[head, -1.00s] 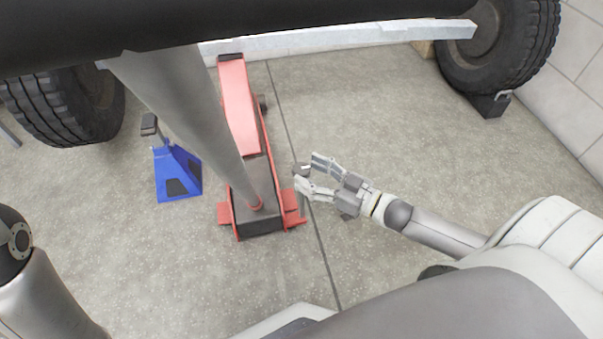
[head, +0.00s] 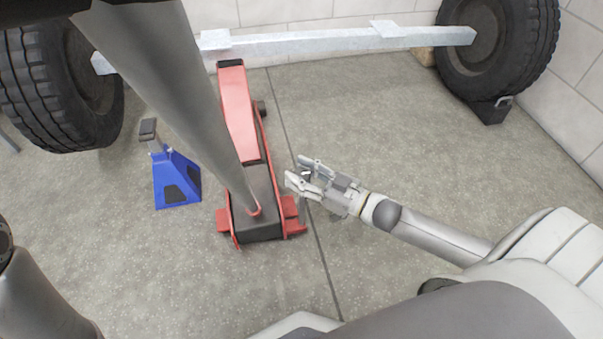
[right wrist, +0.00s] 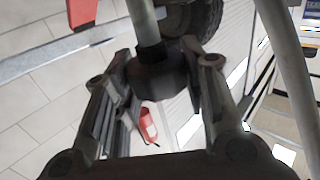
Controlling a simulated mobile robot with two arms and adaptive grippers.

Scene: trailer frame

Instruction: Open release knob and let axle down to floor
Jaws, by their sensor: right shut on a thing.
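The pale metal axle (head: 320,43) spans the back between two tyres. The red floor jack (head: 237,100) stands under its left part; I cannot tell whether they touch. A thick grey tube (head: 170,85) rises from the jack's rear toward me. My right gripper (head: 296,171) is beside the jack's rear right, shut on the small dark knob (head: 306,176), which the fingers partly hide. In the right wrist view, the dark knob (right wrist: 158,78) sits on a grey rod between the fingers (right wrist: 160,85). My left arm enters at the left edge; its gripper is out of view.
A blue stand (head: 177,182) is on the floor left of the jack. The left tyre (head: 60,90) and right tyre (head: 530,60) flank the axle; a dark chock (head: 490,110) is by the right one. Floor between jack and right tyre is clear.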

